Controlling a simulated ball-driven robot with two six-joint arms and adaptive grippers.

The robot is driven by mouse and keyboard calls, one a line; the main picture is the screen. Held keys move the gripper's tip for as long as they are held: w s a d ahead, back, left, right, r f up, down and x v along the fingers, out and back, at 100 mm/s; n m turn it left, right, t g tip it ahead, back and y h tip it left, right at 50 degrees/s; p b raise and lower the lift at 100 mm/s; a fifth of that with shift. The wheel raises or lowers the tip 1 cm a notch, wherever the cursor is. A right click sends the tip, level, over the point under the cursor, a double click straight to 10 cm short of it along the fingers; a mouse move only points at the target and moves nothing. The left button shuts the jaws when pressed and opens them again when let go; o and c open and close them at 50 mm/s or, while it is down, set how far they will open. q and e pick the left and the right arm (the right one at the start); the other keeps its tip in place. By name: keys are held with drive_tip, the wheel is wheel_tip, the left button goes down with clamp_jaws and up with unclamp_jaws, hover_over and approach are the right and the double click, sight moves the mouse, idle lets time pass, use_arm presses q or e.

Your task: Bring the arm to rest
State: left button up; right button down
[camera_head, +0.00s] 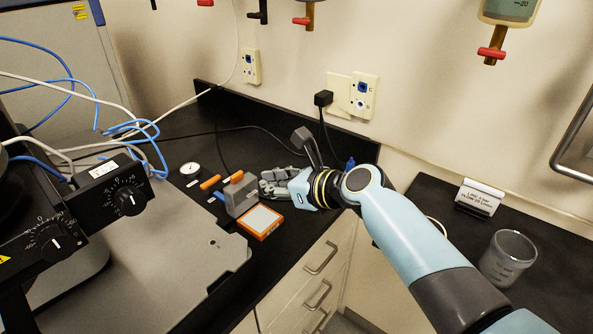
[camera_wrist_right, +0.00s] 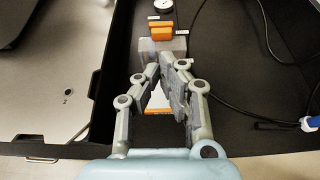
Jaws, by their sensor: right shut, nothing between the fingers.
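My right arm, pale blue with dark grey joints, reaches in from the lower right of the head view. Its right gripper (camera_head: 272,184) is over the black bench, just beyond a grey block (camera_head: 240,194) and an orange-framed white pad (camera_head: 260,221). In the right wrist view the grey fingers of the right gripper (camera_wrist_right: 166,66) come together at their tips, with nothing held. They partly hide the orange-framed pad (camera_wrist_right: 157,98) and the grey block (camera_wrist_right: 176,46). My left gripper is not in view.
The profiler with black dials (camera_head: 129,201) and its grey base plate (camera_head: 185,262) fill the left. A clear beaker (camera_head: 508,258) and a sign (camera_head: 480,196) stand on the right bench.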

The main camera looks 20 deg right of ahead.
drive_tip(key=s+d+r, duration=0.3)
drive_tip(key=s+r, duration=0.1)
drive_tip(key=s+d+f+n+g+h+b, duration=0.15)
drive_tip(key=s+f+b, duration=0.4)
drive_tip(key=f, duration=0.95)
drive_tip(key=s+d+f+n+g+h+b, duration=0.1)
drive_tip(key=s+d+f+g+b, duration=0.15)
drive_tip(key=s+f+b, duration=0.75)
drive_tip(key=s+d+f+n+g+h, duration=0.2)
drive_tip(key=s+d+f, duration=0.15)
drive_tip(key=f, duration=1.55)
use_arm(q)
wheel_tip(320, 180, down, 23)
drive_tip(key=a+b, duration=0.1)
drive_tip(key=b, duration=0.6)
drive_tip(key=shift+b, duration=0.35)
use_arm(e)
drive_tip(key=s+d+f+n+g+h, duration=0.1)
drive_tip(key=s+d+f+n, duration=0.2)
drive_tip(key=s+f+n, duration=0.4)
drive_tip(key=s+d+f+n+g+h, duration=0.1)
drive_tip(key=s+d+f+n+g, duration=0.1)
drive_tip(key=s+f+n, duration=0.6)
drive_tip(key=s+d+f+n+g+h, duration=0.1)
drive_tip(key=s+d+f+n, duration=0.3)
drive_tip(key=s, duration=1.2)
wheel_tip(320, 180, down, 3)
drive_tip(key=n, duration=0.6)
drive_tip(key=shift+s+f+h, duration=0.15)
drive_tip(key=shift+h, duration=0.2)
